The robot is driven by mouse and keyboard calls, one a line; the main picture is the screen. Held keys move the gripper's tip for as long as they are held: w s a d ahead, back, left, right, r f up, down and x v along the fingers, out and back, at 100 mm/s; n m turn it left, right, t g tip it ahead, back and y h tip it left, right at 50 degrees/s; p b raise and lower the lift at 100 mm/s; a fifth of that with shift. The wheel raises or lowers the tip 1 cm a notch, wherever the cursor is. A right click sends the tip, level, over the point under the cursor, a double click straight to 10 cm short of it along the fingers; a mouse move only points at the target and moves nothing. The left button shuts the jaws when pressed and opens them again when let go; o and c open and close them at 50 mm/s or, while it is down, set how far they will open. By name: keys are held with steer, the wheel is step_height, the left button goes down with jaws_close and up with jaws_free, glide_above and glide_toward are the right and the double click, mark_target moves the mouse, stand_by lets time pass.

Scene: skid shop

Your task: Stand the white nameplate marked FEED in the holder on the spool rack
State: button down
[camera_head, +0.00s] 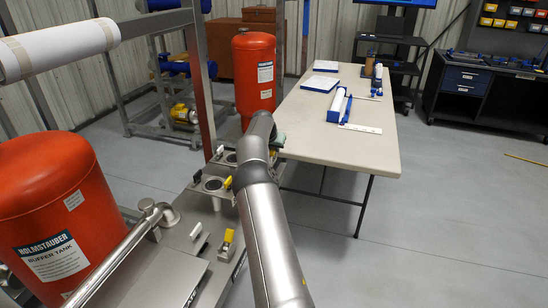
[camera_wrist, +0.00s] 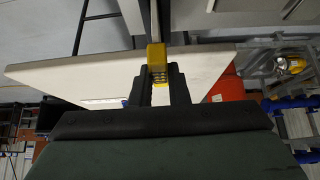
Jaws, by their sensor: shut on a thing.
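In the wrist view the two black fingers of my gripper (camera_wrist: 158,88) are closed in around a small yellow piece (camera_wrist: 156,57) at their tips. A pale patch shows between the fingers; I cannot tell whether it is a white plate or the table behind. No FEED lettering is readable. In the head view my arm hides most of my gripper, which is beside the near left corner of the table. The steel rack with round openings (camera_head: 211,184) stands left of my arm, with a small yellow part on it. I cannot make out the holder.
A long pale table (camera_head: 330,145) holds a white strip (camera_head: 361,128), a blue tray with a white roll (camera_head: 338,105) and papers. Red tanks (camera_head: 254,75) (camera_head: 50,215) and a steel post (camera_head: 200,85) stand at the left.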

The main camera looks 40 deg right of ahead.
steer(key=shift+r+p, duration=2.3)
steer(key=shift+r, duration=1.05)
steer(key=shift+r, duration=0.1)
